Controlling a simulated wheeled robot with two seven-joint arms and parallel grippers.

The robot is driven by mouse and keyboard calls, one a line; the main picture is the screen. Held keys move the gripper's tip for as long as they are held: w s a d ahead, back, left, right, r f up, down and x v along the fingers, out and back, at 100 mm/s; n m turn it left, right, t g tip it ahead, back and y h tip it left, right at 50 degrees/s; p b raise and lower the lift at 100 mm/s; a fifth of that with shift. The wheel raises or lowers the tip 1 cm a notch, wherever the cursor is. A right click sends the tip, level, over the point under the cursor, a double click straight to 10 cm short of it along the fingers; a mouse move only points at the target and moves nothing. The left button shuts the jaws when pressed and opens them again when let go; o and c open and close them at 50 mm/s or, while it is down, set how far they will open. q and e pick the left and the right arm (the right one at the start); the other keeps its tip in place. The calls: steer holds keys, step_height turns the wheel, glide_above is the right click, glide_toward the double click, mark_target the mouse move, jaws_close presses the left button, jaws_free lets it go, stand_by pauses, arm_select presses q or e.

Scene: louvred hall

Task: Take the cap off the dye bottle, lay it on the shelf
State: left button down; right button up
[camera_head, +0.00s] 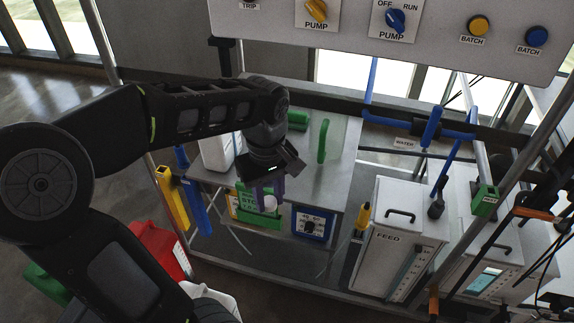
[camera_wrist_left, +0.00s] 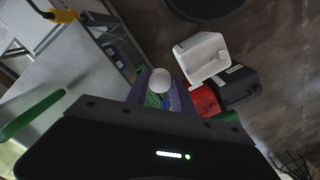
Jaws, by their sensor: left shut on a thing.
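My left gripper (camera_head: 266,188) reaches in over the front of the grey metal shelf (camera_head: 325,185), its purple fingers pointing down. It is shut on a small white round cap (camera_head: 270,203), which also shows between the fingers in the left wrist view (camera_wrist_left: 160,78). The cap is held in front of a green labelled holder (camera_head: 245,201) at the shelf's front edge. A white jug (camera_head: 217,148) stands on the shelf behind the gripper, partly hidden by my arm. I cannot tell which vessel is the dye bottle. My right gripper is not in view.
A blue-framed switch box (camera_head: 312,224) hangs right of the green holder. A green handle (camera_head: 323,141) stands farther back on the shelf. A white FEED cabinet (camera_head: 393,240) is at the right. A red container (camera_head: 160,248) is on the floor at lower left. The shelf's right part is clear.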

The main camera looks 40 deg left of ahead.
arm_select(q)
steer(key=p, duration=0.2)
glide_toward(288, 183)
steer(key=shift+w+f, duration=0.1)
steer(key=shift+f, duration=0.9)
step_height(288, 183, down, 4)
steer(key=shift+f+p, duration=0.15)
steer(key=shift+p, duration=0.15)
steer(key=shift+f, duration=0.2)
